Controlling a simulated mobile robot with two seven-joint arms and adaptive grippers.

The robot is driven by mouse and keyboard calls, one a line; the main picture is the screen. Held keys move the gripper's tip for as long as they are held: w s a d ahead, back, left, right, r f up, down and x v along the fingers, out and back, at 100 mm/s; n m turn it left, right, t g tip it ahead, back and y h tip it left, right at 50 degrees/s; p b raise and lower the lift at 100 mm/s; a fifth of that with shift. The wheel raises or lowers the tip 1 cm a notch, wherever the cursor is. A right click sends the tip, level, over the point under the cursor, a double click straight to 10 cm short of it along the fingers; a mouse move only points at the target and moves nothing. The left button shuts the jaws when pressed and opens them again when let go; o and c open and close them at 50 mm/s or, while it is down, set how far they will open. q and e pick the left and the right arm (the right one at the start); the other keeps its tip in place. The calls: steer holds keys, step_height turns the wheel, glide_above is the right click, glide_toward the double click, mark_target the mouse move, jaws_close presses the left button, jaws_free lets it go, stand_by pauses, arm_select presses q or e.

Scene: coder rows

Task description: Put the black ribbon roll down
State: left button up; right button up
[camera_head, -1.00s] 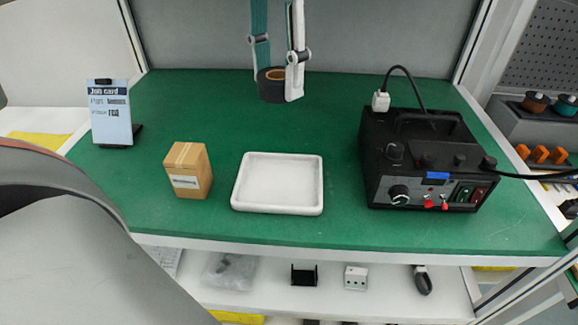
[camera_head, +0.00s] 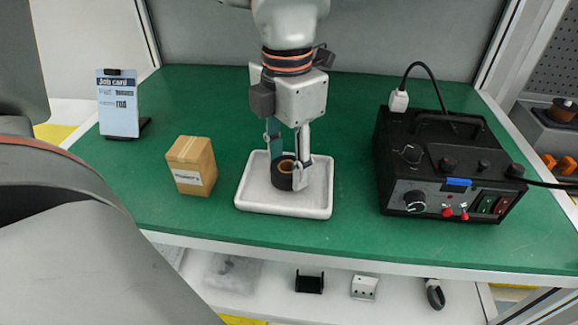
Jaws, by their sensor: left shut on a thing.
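The black ribbon roll (camera_head: 283,182) has a tan core and is between the fingers of my left gripper (camera_head: 287,172). The gripper points down and is shut on the roll, with one finger on each side. The roll is over the white tray (camera_head: 268,210), inside its rim as seen from above. I cannot tell whether its underside touches the tray floor. The gripper hides part of the tray's back. My right gripper is not in view.
A cardboard box (camera_head: 191,166) stands left of the tray. A black power supply (camera_head: 450,165) with a cable stands to the right. A job card (camera_head: 118,104) stands at the back left. Green mat (camera_head: 352,200) lies bare between tray and power supply. A shelf (camera_head: 390,300) below holds small parts.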

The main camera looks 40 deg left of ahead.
arm_select(q)
steer(key=shift+f, duration=0.55)
steer(key=shift+f, duration=0.1)
steer(key=o, duration=1)
step_height(320, 180, up, 12)
steer(key=shift+r+p, duration=0.15)
steer(key=shift+p, duration=0.55)
